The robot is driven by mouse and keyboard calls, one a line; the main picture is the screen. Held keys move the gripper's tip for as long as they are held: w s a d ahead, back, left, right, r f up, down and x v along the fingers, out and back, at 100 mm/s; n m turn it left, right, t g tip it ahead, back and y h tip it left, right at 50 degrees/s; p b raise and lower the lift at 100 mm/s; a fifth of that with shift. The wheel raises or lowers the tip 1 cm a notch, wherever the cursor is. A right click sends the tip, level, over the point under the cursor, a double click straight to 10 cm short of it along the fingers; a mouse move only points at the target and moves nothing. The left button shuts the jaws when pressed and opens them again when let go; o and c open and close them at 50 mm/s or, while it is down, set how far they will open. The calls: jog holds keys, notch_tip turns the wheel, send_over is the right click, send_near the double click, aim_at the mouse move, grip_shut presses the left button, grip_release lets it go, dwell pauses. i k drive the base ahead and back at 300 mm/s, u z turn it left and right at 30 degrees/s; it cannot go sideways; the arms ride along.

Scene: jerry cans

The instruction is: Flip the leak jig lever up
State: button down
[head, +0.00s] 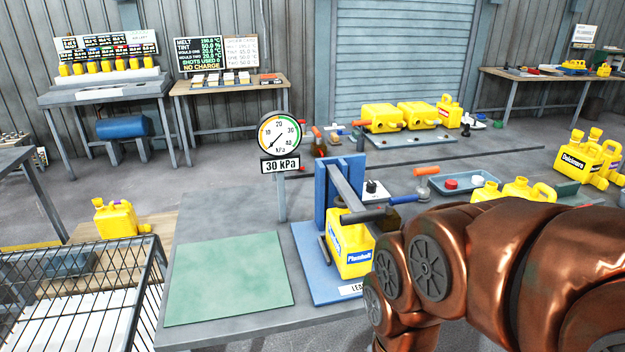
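The leak jig (318,262) is a blue stand with an upright back plate on the grey bench. A yellow jerry can (345,240) with a blue and white label stands in it. The jig's grey lever (347,190) slopes from the top of the back plate down towards the front right. A dark crossbar handle (360,215) lies at its lower end, just above the can. My copper arm covers the right side of the jig, close to the handle's right end. My gripper cannot be made out, and I cannot tell whether anything touches the handle.
A pressure gauge (279,135) on a post stands behind the jig, above a "30 KPa" sign (281,165). A green mat (228,278) lies clear on the bench at left. A wire basket (75,290) stands at lower left. More yellow cans (382,118) sit behind.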

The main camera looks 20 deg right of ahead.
aim_at(346, 198)
jog(key=z, duration=1.5)
jog(key=k, duration=0.6)
jog(key=u, duration=1.65)
